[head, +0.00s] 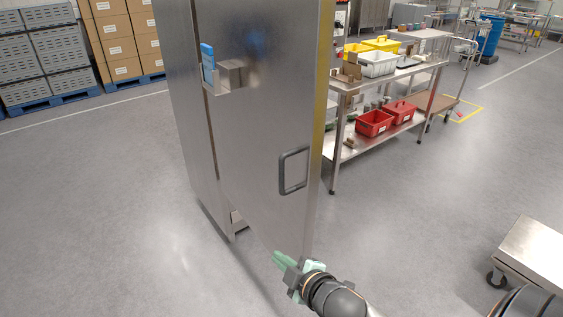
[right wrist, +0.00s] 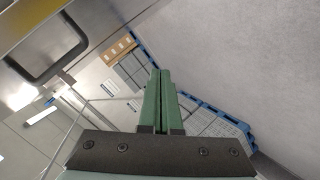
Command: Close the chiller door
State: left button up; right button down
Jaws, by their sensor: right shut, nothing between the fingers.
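The chiller is a tall steel cabinet (head: 185,110) in the middle of the head view. Its door (head: 262,120) is a broad steel panel with a dark grey loop handle (head: 293,170) near its right edge. The door appears swung out from the cabinet, but how far is hard to tell. My right gripper (head: 281,261) is low, by the door's lower edge and below the handle; contact cannot be told. In the right wrist view its green fingers (right wrist: 161,100) are together and empty, with the handle (right wrist: 48,45) at upper left. My left gripper is not in view.
A small holder with a blue carton (head: 207,62) is at the panel's upper left. A steel shelf table (head: 388,150) with red bins (head: 374,123) stands behind to the right. A low steel cart (head: 540,250) is at lower right. The floor at left is clear.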

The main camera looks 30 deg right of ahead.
aim_at(295, 145)
jog(key=w+d+r+n+t+h+b, duration=0.1)
jog(key=w+d+r+n+t+h, duration=0.15)
jog(key=r, duration=0.75)
jog(key=w+d+r+n+t+h+b, duration=0.1)
jog(key=d+r+n+t, duration=0.15)
jog(key=r, duration=0.65)
jog(key=w+d, duration=0.2)
jog(key=w, duration=0.1)
jog(key=w+d+p, duration=0.1)
jog(key=w+d, duration=0.1)
jog(key=w, duration=0.1)
jog(key=w+d+p, duration=0.1)
jog(key=w+d, duration=0.1)
jog(key=w, duration=0.1)
jog(key=shift+w, duration=0.1)
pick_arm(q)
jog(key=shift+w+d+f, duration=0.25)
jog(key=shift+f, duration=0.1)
pick_arm(e)
jog(key=shift+d, duration=0.3)
jog(key=shift+d, duration=0.1)
